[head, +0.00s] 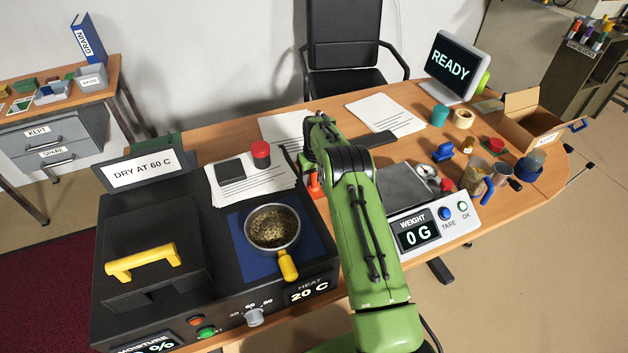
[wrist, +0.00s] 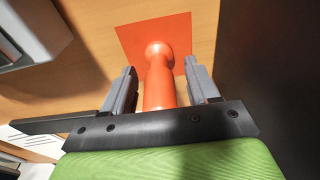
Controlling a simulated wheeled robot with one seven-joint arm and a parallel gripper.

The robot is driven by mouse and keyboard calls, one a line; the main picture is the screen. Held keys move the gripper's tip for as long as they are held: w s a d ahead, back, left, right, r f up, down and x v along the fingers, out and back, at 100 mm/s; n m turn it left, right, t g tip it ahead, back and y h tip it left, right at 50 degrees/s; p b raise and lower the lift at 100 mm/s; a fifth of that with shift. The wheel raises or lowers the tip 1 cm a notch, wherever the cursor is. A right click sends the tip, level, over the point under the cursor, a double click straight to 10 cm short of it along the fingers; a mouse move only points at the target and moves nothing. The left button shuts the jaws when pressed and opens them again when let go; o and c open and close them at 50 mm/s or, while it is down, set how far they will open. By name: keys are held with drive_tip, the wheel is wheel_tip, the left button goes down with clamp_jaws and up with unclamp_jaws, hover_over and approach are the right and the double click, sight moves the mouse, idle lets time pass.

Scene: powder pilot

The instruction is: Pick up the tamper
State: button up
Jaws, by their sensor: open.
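The orange-red tamper (wrist: 160,82) stands on an orange square mat (wrist: 182,30) in the wrist view. It has a rounded knob at its far end and a narrower neck below it. My gripper (wrist: 159,70) is open, with one grey finger on each side of the tamper and a visible gap at both sides. The near end of the tamper is hidden behind my gripper's body. In the head view only a small orange part of it shows (head: 314,186), beside my green arm, which hides my fingers.
A dark heater box (head: 215,300) with a pan of dried matter (head: 273,228) stands to the left. A weighing scale (head: 405,188) stands to the right. Papers, cups and an open carton (head: 520,125) are further off. The gap between heater and scale is narrow.

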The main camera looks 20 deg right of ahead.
drive_tip(key=shift+r, duration=0.1)
clamp_jaws()
